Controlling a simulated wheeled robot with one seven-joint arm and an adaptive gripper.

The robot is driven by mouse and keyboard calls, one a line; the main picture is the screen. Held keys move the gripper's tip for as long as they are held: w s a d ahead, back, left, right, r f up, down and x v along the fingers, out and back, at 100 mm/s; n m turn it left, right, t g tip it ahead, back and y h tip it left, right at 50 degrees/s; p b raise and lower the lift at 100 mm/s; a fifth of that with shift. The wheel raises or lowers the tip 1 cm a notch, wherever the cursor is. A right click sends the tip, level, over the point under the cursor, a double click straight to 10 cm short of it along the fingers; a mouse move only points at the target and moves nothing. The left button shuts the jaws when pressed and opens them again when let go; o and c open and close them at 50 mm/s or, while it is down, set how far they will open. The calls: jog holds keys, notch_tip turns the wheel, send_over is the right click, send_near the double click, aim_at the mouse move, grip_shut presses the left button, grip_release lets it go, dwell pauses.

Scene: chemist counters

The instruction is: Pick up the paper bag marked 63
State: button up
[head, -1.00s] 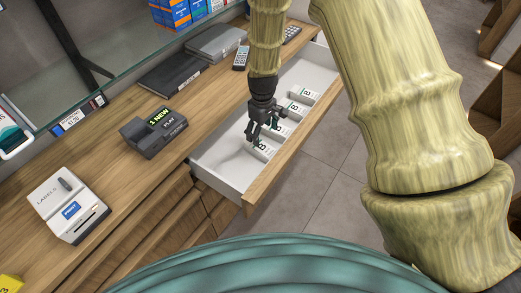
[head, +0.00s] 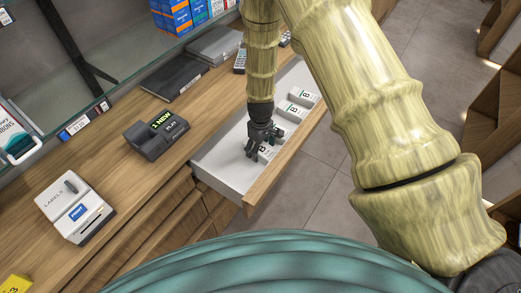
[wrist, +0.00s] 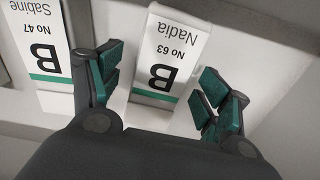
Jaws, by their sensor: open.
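The paper bag marked 63 (wrist: 170,52) is white with a green stripe, a large B and the name Nadia. It lies in the open drawer. In the wrist view it sits between the spread green-padded fingers of my gripper (wrist: 165,84), which is open and holds nothing. The bag's lower end is near the fingertips, and I cannot tell whether they touch it. In the head view my gripper (head: 258,150) is down inside the drawer, over the nearest bag (head: 267,154), and partly hides it.
A bag marked 47, Sabine, (wrist: 38,45) lies close beside the left finger. More white bags (head: 299,108) lie farther back in the drawer (head: 228,172). The drawer's near end is empty. A dark display device (head: 157,136) and a label printer (head: 75,207) stand on the counter.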

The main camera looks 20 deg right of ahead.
jog(key=shift+f, duration=0.4)
jog(key=c, duration=1.2)
jog(key=shift+r, duration=0.15)
